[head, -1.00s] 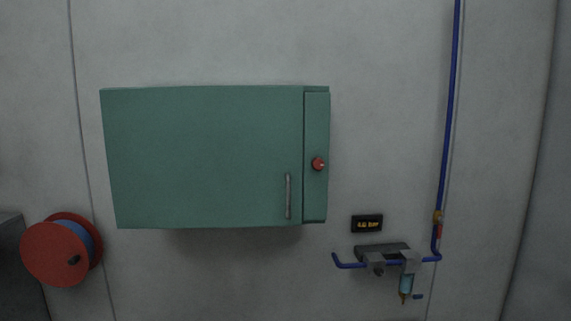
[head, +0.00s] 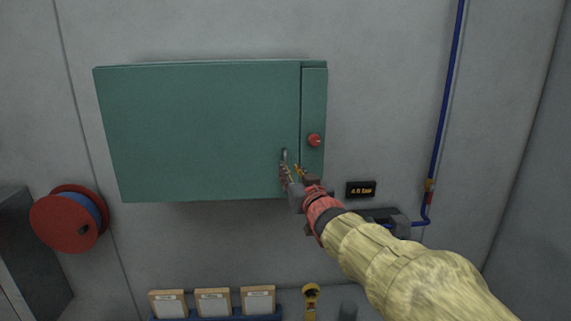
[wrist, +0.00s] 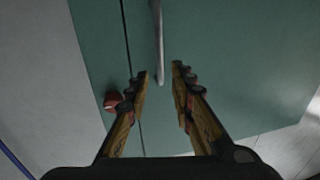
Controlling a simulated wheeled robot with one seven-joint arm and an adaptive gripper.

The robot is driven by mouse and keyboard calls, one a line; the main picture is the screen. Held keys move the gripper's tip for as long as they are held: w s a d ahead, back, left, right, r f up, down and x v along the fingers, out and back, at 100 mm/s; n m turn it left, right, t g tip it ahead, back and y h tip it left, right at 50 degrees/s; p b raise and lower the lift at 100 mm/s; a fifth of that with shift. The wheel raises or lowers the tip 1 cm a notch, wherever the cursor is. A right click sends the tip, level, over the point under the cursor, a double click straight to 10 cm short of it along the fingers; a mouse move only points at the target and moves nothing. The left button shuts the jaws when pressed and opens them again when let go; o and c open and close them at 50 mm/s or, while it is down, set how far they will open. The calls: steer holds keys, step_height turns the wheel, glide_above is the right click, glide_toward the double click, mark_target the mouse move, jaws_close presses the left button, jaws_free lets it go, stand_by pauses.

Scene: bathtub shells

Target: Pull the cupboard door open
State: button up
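The green wall cupboard (head: 190,130) has a flat door with a thin grey vertical handle (head: 284,156) near its lower right edge. The door looks closed. My gripper (head: 291,173) reaches up from the lower right and covers the lower part of the handle in the head view. In the wrist view the fingers of my gripper (wrist: 161,72) are apart, with the handle (wrist: 158,45) running down to the gap between the fingertips. I cannot tell whether either finger touches it.
A red knob (head: 314,140) sits on the narrow panel right of the door. A red and blue reel (head: 70,220) is at the left. A blue pipe (head: 446,90) runs down the right wall. Cards (head: 213,303) stand in a row below.

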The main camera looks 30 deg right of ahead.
steer(key=p+x, duration=0.1)
steer(key=x, duration=0.5)
steer(key=shift+c, duration=1.1)
steer(key=c, duration=0.4)
jaws_close()
